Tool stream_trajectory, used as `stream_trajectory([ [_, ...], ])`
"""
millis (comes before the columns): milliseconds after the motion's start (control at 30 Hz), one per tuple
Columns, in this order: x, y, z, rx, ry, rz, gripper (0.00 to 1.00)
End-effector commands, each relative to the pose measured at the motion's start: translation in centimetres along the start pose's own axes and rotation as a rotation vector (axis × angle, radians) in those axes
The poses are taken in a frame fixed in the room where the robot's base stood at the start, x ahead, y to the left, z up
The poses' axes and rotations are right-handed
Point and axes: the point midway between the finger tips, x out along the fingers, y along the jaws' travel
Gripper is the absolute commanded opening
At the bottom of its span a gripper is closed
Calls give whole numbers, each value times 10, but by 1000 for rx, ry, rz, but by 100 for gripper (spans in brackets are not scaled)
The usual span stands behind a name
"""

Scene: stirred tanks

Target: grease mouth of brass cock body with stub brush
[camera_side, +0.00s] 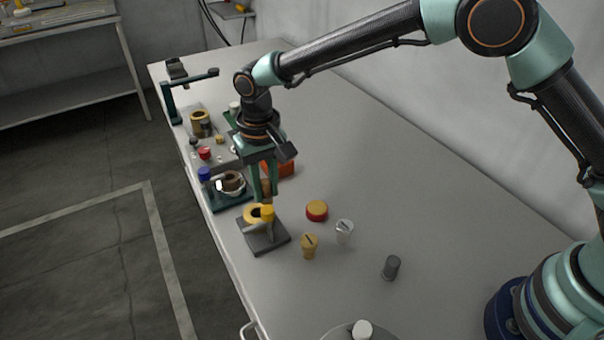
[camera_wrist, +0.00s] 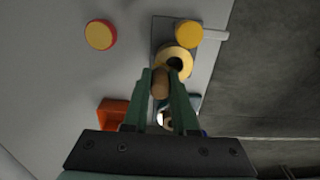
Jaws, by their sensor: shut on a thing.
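The brass cock body (camera_side: 250,215) sits on a dark grey base plate (camera_side: 273,243) near the bench's left edge, with a yellow round cap or knob (camera_side: 267,212) at its side. In the wrist view the body (camera_wrist: 168,52) shows as a brass ring with a dark mouth. My gripper (camera_side: 265,197) points down just above and behind the body. It is shut on the stub brush (camera_wrist: 160,84), whose rounded brown handle shows between the fingers. The brush's bristles are hidden, and I cannot tell whether they touch the mouth.
An orange-red open box (camera_side: 286,168) stands behind my gripper. A red tin with yellow top (camera_side: 316,210), a brass plug (camera_side: 309,247), a pale plug (camera_side: 345,231) and a dark cylinder (camera_side: 391,267) stand to the right. A blue-knobbed fixture (camera_side: 205,174) is left. The right bench is mostly clear.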

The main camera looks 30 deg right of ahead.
Motion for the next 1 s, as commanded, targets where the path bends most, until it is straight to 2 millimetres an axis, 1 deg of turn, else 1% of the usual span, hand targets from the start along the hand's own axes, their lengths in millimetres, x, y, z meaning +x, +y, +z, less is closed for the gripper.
stream_trajectory([
  [1000, 19, 0, 0, 0, -1, 1, 0],
])
